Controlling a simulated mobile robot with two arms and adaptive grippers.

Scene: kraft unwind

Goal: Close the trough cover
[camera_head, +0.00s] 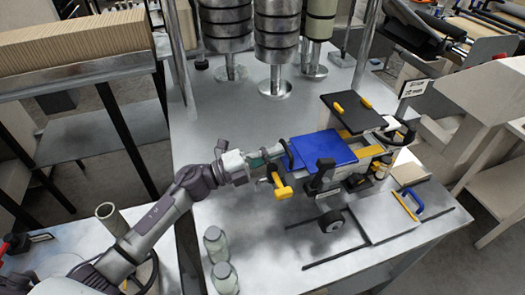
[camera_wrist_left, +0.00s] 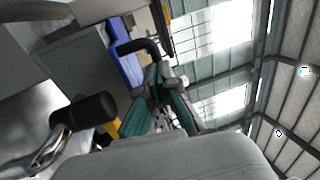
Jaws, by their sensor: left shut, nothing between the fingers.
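My left gripper (camera_head: 286,155) reaches in from the left and is shut with nothing in it. Its fingertips are at the left edge of a blue flat panel (camera_head: 322,148); I cannot tell whether they touch it. The panel lies on a machine with yellow rails on the steel table. In the left wrist view, the gripper (camera_wrist_left: 165,90) shows with teal parts, and the blue panel (camera_wrist_left: 124,68) is behind and left of it. I cannot tell for certain which part is the trough cover. My right gripper is not in view.
A yellow handle (camera_head: 281,187) is just below the gripper. A dark plate (camera_head: 345,112) lies behind the blue panel. A grey plate with a blue handle (camera_head: 408,203) is at the right. Two jars (camera_head: 215,244) stand front left. Metal columns (camera_head: 274,45) stand at the back.

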